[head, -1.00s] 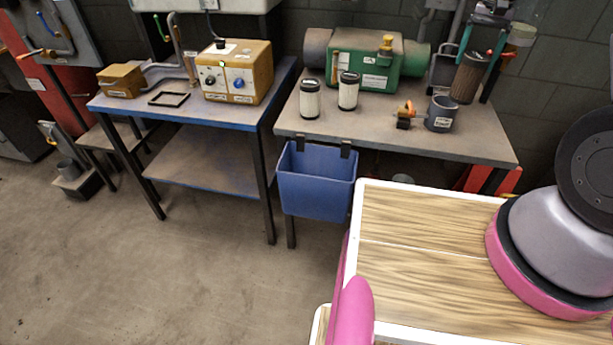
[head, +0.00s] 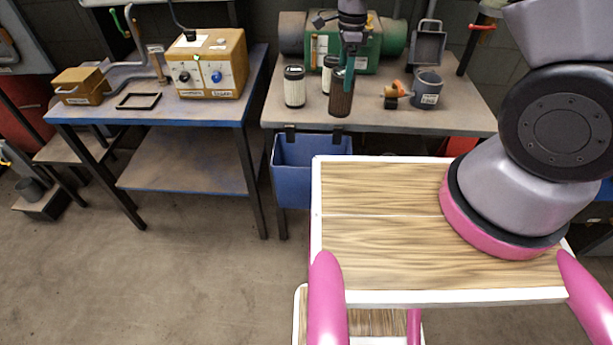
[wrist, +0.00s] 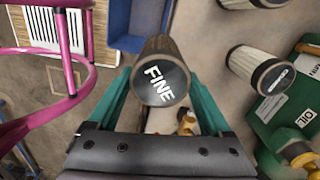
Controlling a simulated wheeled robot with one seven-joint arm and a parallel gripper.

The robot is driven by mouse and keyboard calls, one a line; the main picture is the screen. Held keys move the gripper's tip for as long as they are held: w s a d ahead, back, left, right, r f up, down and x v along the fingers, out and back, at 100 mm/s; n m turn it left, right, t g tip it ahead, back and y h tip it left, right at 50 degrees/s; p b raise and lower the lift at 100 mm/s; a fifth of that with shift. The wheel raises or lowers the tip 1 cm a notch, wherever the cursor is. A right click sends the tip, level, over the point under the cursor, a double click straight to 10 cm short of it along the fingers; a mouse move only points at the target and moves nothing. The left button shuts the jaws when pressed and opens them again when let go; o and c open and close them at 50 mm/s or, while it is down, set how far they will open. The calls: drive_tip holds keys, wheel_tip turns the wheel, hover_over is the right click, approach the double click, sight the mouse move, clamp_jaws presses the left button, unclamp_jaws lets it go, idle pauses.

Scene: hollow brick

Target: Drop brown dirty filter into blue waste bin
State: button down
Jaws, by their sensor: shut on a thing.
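The brown dirty filter (head: 341,94) hangs upright in my gripper (head: 346,66), above the right workbench near its front edge in the head view. In the wrist view the dark cap of the brown filter (wrist: 161,80), lettered "FINE", sits between the teal fingers of my gripper (wrist: 160,95), which are shut on it. The blue waste bin (head: 291,184) hangs from the bench's front edge, lower and to the left of the filter, its right part hidden by my wooden top. Part of the blue bin (wrist: 137,20) shows at the top of the wrist view.
Two pale filters (head: 294,87) (wrist: 258,70) stand on the right bench (head: 380,120), close left of the held filter. A green machine (head: 345,50) is behind; a grey mug (head: 427,90) and a small brass-and-orange part (head: 393,94) are to the right. A blue-edged bench (head: 225,107) stands left.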

drive_tip(key=s+a+f+m, duration=0.3)
drive_tip(key=f+m, duration=0.1)
drive_tip(key=f, duration=0.3)
drive_tip(key=s+a+f+m, duration=0.3)
drive_tip(key=f+m, duration=0.1)
drive_tip(key=f, duration=0.4)
drive_tip(key=shift+s, duration=0.25)
unclamp_jaws()
wheel_tip(320, 180, up, 11)
drive_tip(key=shift+f, duration=0.1)
